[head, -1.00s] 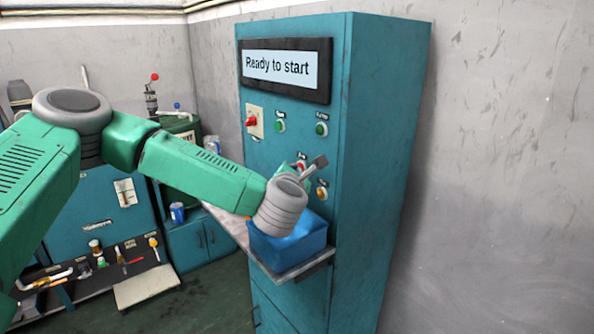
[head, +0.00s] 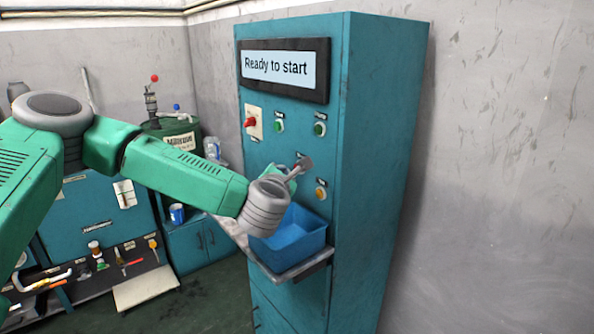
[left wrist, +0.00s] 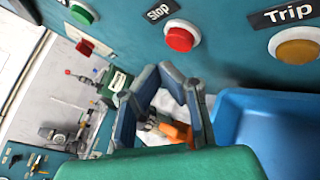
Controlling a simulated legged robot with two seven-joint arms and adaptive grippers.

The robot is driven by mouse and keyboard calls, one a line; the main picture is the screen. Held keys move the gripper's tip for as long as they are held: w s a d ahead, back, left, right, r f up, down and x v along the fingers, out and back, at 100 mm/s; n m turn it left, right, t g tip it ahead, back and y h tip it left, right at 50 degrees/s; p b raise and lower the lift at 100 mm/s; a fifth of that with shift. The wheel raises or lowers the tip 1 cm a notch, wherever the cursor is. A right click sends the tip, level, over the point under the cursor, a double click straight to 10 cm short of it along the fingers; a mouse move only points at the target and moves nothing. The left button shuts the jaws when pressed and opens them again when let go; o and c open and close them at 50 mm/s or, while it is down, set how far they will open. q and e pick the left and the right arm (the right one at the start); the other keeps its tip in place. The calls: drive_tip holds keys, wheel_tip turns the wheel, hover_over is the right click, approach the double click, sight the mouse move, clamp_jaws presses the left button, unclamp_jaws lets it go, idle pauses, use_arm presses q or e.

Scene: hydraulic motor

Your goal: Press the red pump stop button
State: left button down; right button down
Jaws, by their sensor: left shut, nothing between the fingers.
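The red pump stop button (left wrist: 180,38), labelled "Stop", is on the teal cabinet panel in the left wrist view. In the head view my left gripper hides most or all of it. My left gripper (head: 301,165) is in front of the panel at the button's place, and its fingers are shut and empty. In the left wrist view the fingertips (left wrist: 178,80) appear just below the button, with a small gap in the picture. I cannot tell whether they touch the panel. My right gripper is not in view.
The yellow Trip button (head: 321,193) is below and right of my gripper. Green buttons (head: 320,129) and a red switch (head: 250,122) are above. A blue bin (head: 310,240) stands on a shelf (head: 292,272) under my arm. The cabinet screen (head: 284,68) reads "Ready to start".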

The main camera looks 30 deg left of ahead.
use_arm(q)
drive_tip(key=shift+d, duration=0.1)
drive_tip(key=shift+s, duration=0.25)
drive_tip(key=s, duration=0.1)
drive_tip(key=s+a, duration=0.2)
drive_tip(key=s, duration=0.1)
drive_tip(key=shift+a, duration=0.1)
drive_tip(key=shift+a, duration=0.1)
idle(0.6)
drive_tip(key=shift+s+f, duration=0.1)
drive_tip(key=shift+f, duration=0.05)
